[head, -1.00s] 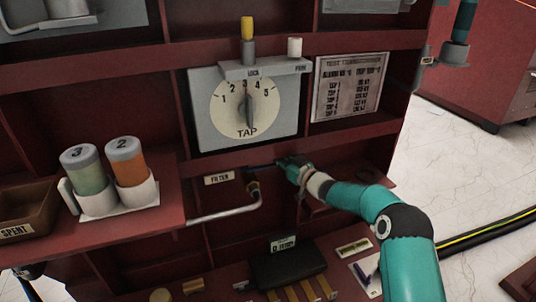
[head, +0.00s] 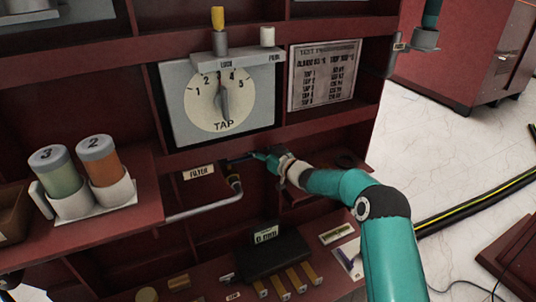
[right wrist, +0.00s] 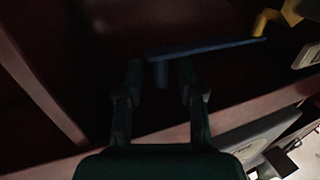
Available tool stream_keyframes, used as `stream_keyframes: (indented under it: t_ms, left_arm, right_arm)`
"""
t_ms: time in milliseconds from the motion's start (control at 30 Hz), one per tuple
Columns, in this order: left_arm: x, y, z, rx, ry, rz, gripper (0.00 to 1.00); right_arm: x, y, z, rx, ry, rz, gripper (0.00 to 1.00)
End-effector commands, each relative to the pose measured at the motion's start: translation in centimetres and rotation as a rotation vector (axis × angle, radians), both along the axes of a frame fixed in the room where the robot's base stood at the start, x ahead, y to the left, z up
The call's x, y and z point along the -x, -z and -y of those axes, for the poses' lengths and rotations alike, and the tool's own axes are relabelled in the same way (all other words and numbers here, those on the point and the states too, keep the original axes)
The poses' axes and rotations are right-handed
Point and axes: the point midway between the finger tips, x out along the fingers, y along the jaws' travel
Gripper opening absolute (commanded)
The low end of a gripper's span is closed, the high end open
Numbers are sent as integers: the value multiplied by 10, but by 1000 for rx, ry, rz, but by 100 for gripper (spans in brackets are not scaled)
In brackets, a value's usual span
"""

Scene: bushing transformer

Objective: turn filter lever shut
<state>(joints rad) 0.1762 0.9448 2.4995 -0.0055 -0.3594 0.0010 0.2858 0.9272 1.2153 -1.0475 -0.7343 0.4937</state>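The blue filter lever (right wrist: 205,47) shows in the right wrist view as a thin bar running across, with a short stub pointing down between my fingers. In the head view the lever (head: 240,159) lies just right of the FILTER label (head: 199,172), above a brass fitting (head: 235,184) on a grey pipe (head: 205,212). My right gripper (head: 268,158) is at the lever's right end. In the right wrist view my right gripper (right wrist: 160,78) has its fingers apart on either side of the stub, with dark gaps beside it.
The tap dial (head: 222,100) is on the panel above the lever. Canisters 3 (head: 57,172) and 2 (head: 105,162) stand in a holder on the left shelf. A black block (head: 272,252) sits below. Red cabinet walls and shelf edges surround the lever.

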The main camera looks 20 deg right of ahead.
Motion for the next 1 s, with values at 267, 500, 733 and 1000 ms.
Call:
stream_keyframes:
  t_ms: [267, 500, 733, 1000]
  left_arm:
    - [0, 0, 0, 0, 0, 0, 84]
    - [0, 0, 0, 0, 0, 0, 84]
    - [0, 0, 0, 0, 0, 0, 84]
    - [0, 0, 0, 0, 0, -1, 84]
  right_arm:
    - [30, 0, 13, -2, 3, -2, 38]
    - [73, 1, 29, -2, 4, -2, 38]
    - [102, 1, 40, -1, 3, 0, 38]
    - [109, 1, 42, 0, 2, 1, 38]
